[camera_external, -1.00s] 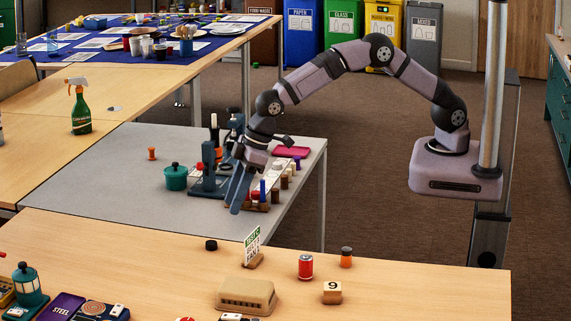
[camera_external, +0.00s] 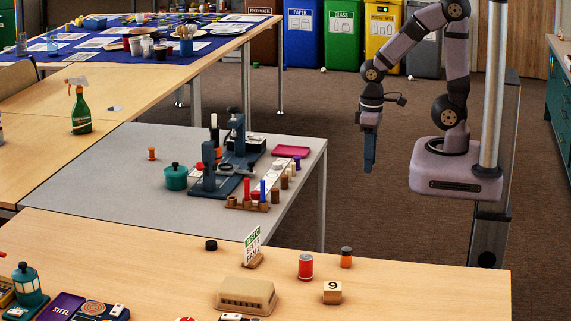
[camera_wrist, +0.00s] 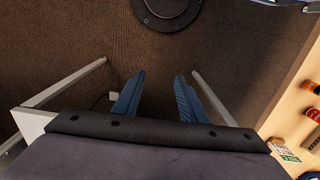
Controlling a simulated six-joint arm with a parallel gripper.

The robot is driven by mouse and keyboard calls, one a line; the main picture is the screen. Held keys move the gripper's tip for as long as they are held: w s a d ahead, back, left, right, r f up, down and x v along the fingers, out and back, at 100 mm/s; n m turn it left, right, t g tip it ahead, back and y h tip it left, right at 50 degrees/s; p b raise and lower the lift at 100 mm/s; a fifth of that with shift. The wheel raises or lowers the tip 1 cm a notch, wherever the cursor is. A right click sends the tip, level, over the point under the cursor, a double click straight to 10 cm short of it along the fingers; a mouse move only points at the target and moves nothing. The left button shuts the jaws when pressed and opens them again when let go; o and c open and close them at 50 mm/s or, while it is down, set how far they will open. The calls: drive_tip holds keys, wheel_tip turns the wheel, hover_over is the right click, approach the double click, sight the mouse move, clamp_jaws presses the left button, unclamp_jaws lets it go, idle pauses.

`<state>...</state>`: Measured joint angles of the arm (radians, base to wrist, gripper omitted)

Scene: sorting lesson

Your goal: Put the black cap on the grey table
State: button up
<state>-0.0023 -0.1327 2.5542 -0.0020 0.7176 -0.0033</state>
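The black cap (camera_external: 211,245) is a small dark round piece lying on the front wooden table, left of the small standing sign. The grey table (camera_external: 90,178) stands behind that table, with bare surface at its left and front. My gripper (camera_external: 369,168) hangs pointing down over the floor, right of the grey table and apart from it. In the wrist view its two blue fingers (camera_wrist: 157,90) are spread with nothing between them. I cannot make out the cap in the wrist view.
On the grey table stand a dark blue press-like device (camera_external: 235,180), a teal pot (camera_external: 176,177), a rack of coloured pegs (camera_external: 248,205) and a pink tray (camera_external: 291,151). Near the cap are the sign (camera_external: 252,246), a beige box (camera_external: 246,295) and a red can (camera_external: 305,267).

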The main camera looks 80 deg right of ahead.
drive_tip(key=shift+o, duration=0.9)
drive_tip(key=shift+s, duration=0.15)
